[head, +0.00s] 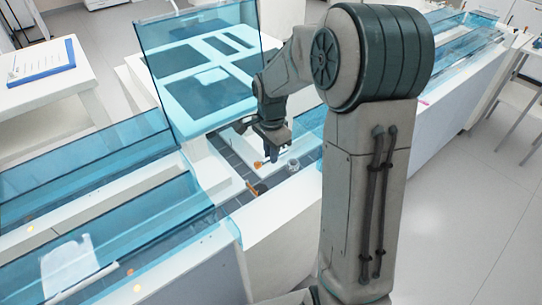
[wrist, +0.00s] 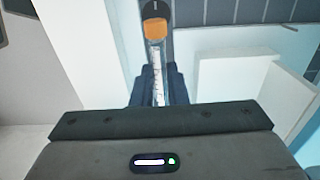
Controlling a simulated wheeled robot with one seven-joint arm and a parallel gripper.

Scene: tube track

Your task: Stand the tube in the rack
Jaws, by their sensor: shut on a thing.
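My gripper (head: 268,150) is shut on a tube over the dark channel of the track. In the wrist view the clear tube (wrist: 157,72) runs between the dark fingers (wrist: 157,88). Its orange cap (wrist: 155,29) points away from the palm, and shows small below the gripper in the head view (head: 258,164). A dark round part (wrist: 154,8) shows just beyond the cap; I cannot tell whether they touch. I cannot make out the rack for certain in either view.
A raised blue clear cover (head: 205,65) stands behind the gripper. Blue covers (head: 95,160) and white track walls (head: 275,215) flank the channel. A white table (head: 60,95) bears a clipboard (head: 42,66).

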